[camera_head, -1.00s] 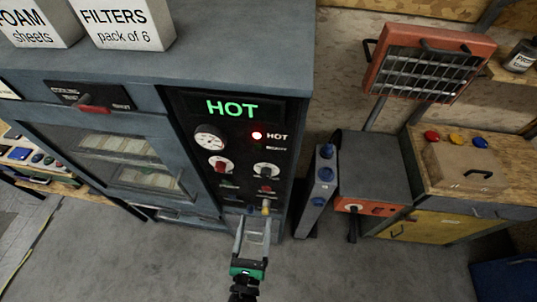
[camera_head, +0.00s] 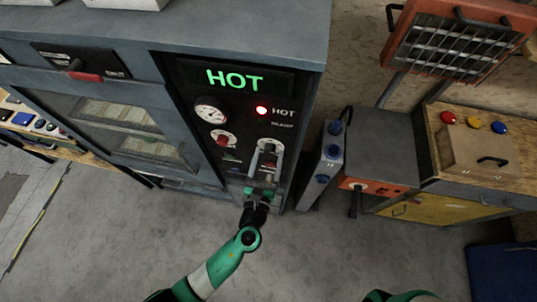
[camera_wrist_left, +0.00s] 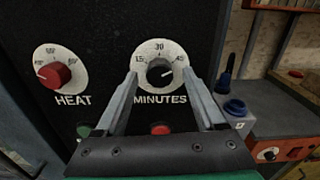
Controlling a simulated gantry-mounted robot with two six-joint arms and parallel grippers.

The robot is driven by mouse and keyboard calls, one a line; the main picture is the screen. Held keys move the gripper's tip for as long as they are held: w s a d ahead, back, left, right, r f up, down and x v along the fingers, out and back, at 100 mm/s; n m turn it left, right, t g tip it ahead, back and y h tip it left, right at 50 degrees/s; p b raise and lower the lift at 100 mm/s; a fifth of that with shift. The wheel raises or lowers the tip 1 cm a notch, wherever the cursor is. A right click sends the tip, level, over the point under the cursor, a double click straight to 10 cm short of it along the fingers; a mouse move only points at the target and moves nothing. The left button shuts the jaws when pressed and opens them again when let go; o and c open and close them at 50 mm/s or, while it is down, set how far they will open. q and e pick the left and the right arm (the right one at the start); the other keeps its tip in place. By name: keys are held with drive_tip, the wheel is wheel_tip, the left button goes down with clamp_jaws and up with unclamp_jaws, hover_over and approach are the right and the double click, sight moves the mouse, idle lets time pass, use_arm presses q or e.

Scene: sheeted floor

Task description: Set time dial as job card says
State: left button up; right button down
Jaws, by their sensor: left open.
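The time dial (camera_wrist_left: 143,51) is a white disc marked 15, 30, 45 above the word MINUTES, with a black knob (camera_wrist_left: 160,72) at its centre. In the head view the dial (camera_head: 271,143) is partly covered by my gripper. My left gripper (camera_wrist_left: 160,76) is open, with one finger on each side of the knob; I cannot tell whether they touch it. It also shows in the head view (camera_head: 267,152), pointing up the panel. The exact knob setting is unclear. No readable job card is in view. My right gripper is out of view.
A red HEAT knob (camera_wrist_left: 54,74) sits left of the time dial. Above are a gauge (camera_head: 210,110), a lit red lamp (camera_head: 262,111) and a green HOT display (camera_head: 234,79). Buttons lie below. A blue-knobbed grey unit (camera_head: 323,165) stands close on the right.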

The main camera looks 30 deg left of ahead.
use_arm(q)
drive_tip(key=shift+w+a, duration=0.1)
drive_tip(key=shift+w, duration=0.3)
clamp_jaws()
